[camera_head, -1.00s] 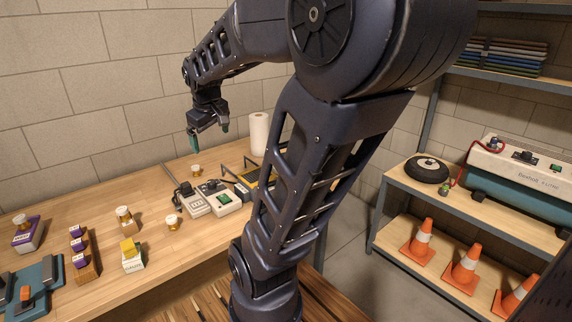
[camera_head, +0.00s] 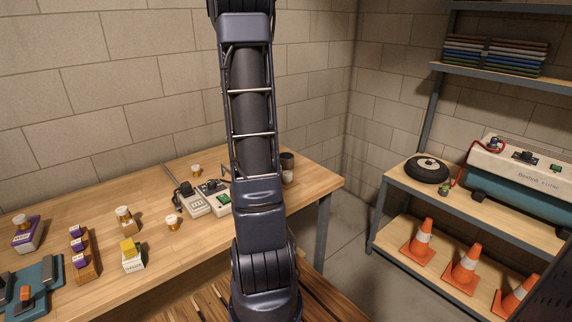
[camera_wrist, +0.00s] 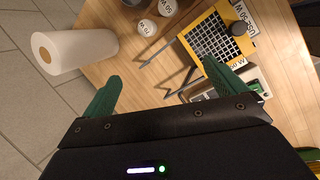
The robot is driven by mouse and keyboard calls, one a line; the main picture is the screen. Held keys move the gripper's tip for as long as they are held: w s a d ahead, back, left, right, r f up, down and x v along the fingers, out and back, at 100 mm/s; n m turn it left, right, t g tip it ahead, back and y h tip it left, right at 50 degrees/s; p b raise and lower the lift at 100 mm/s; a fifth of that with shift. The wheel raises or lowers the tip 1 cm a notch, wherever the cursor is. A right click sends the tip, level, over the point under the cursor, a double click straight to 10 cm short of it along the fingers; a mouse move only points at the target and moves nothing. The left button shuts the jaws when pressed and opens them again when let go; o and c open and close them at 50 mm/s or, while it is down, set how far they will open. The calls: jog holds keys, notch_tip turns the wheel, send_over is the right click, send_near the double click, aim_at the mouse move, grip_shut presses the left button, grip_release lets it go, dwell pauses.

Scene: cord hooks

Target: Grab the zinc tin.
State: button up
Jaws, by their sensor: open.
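My gripper (camera_wrist: 162,88) is open and empty in the wrist view, its two green fingers spread above the bench. In the head view my gripper is out of sight. Beyond the fingers, at the top of the wrist view, are two small round white-topped tins (camera_wrist: 147,27) (camera_wrist: 167,8), side by side, with dark lettering. I cannot read either as zinc. In the head view, similar white-and-gold tins (camera_head: 197,171) (camera_head: 173,222) stand on the bench. Another white-topped one (camera_head: 288,177) shows just right of my arm. I cannot tell which is the zinc tin.
A paper roll (camera_wrist: 75,48) lies left in the wrist view. A yellow rack (camera_wrist: 217,40) with a black grid is right of the tins, beside dark metal hooks (camera_wrist: 170,47). A dark can (camera_head: 287,160) stands near the bench's right end. Several orange cones (camera_head: 420,240) are on the right shelf.

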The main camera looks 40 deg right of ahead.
jog(key=w+d+f+n, duration=0.2)
jog(key=d+f+n, duration=0.1)
jog(key=d+f, duration=0.5)
jog(key=n+g, duration=0.1)
jog(key=n, duration=0.2)
send_near(286, 161)
jog(key=w+d+f, duration=0.1)
jog(key=w+d, duration=0.1)
jog(key=w, duration=0.2)
jog(key=x, duration=0.5)
jog(key=shift+d+f, duration=0.25)
jog(key=shift+d, duration=0.15)
jog(key=shift+s+x, duration=0.25)
jog(key=shift+x, duration=1.05)
jog(key=shift+s+x, duration=0.25)
jog(key=shift+x, duration=1.05)
jog(key=shift+d+r, duration=0.1)
jog(key=shift+d, duration=0.05)
jog(key=c, duration=1.2)
jog(key=shift+o, duration=0.2)
jog(key=shift+r, duration=0.15)
